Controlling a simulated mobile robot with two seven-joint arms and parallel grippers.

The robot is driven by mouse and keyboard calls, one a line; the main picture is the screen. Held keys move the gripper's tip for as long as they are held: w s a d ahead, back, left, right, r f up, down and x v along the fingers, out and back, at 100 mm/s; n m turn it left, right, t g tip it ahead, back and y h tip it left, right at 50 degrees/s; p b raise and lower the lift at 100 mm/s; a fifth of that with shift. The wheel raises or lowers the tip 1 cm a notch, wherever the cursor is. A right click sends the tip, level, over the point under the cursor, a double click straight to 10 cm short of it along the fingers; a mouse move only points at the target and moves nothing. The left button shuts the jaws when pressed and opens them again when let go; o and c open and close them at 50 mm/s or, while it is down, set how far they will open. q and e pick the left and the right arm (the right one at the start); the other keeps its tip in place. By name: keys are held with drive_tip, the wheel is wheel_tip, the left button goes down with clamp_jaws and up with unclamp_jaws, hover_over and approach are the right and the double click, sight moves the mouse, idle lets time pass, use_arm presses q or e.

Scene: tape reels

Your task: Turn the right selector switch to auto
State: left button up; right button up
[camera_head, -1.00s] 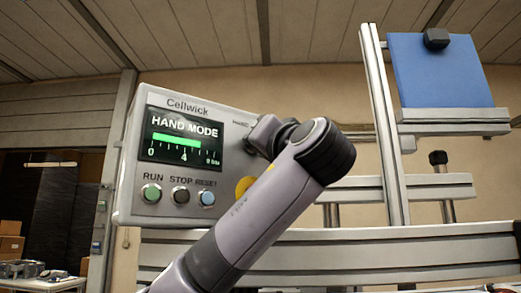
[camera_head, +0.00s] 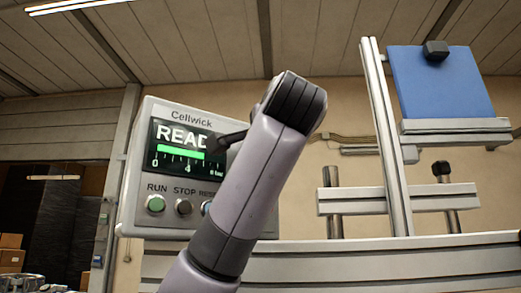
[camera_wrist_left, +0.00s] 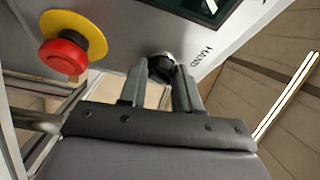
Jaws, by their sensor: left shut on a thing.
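The right selector switch (camera_wrist_left: 161,66) is a black knob in a silver collar on the grey control panel (camera_head: 136,190). A HAND label (camera_wrist_left: 203,56) shows to its right in the left wrist view. My left gripper (camera_wrist_left: 160,86) is shut on the knob, one finger on each side. In the head view my left arm hides the switch and the panel's right part. The panel's screen (camera_head: 175,160) starts with "READ", its end hidden by my gripper. The knob's exact pointing and the auto label cannot be made out. My right gripper is not in view.
A red emergency stop (camera_wrist_left: 65,58) on a yellow disc (camera_wrist_left: 88,30) sits on the panel near the switch. RUN (camera_head: 155,204) and STOP (camera_head: 183,207) buttons are at the lower left. A metal frame (camera_head: 385,150) with a blue plate (camera_head: 440,85) stands at the right.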

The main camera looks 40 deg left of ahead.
use_arm(q)
drive_tip(key=shift+r+m+g+h+p, duration=0.1)
drive_tip(key=shift+m+g+h+p, duration=0.25)
drive_tip(key=shift+m, duration=0.65)
drive_tip(key=o, duration=1.1)
drive_tip(key=shift+c, duration=0.2)
drive_tip(key=b+v, duration=0.2)
drive_tip(key=v, duration=0.5)
drive_tip(key=shift+d, duration=0.1)
